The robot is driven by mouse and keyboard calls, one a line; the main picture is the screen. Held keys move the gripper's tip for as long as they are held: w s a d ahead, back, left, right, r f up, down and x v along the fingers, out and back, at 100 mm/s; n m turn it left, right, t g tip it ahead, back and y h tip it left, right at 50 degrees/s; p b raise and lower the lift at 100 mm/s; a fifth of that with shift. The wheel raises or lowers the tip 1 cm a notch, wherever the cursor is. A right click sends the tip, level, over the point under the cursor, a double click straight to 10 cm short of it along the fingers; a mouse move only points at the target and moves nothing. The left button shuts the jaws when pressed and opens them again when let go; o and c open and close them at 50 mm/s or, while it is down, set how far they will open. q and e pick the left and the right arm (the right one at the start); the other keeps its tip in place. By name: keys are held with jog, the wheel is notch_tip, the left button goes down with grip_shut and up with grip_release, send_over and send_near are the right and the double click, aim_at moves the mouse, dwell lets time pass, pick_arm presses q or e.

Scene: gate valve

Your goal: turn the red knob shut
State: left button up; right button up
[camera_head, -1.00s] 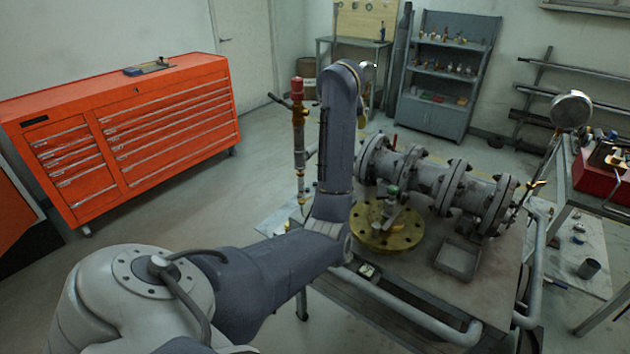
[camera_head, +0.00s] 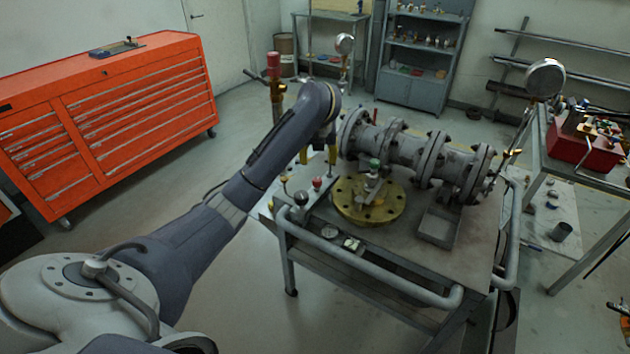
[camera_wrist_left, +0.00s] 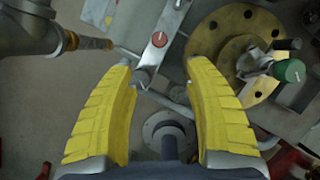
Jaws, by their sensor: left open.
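The small red knob (camera_head: 318,183) stands at the left end of the metal cart, in front of the grey pipe assembly. In the left wrist view the red knob (camera_wrist_left: 159,39) sits on a grey metal strip, ahead of and between the fingertips. My left gripper (camera_head: 318,157) hangs above and behind the knob in the head view, its yellow fingers pointing down. In the left wrist view my left gripper (camera_wrist_left: 163,68) is open, with nothing clasped between its fingers. My right gripper does not show.
A brass flange (camera_head: 368,201) with a green knob (camera_wrist_left: 290,71) lies right of the red knob. A grey flanged pipe (camera_head: 410,152) stands behind it. A red-topped upright fitting (camera_head: 274,75) is left of my forearm. A grey rail (camera_head: 375,272) runs along the cart front.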

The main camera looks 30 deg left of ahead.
aim_at(317, 180)
pick_arm(q)
jog(key=x, duration=1.6)
jog(key=shift+s, duration=0.15)
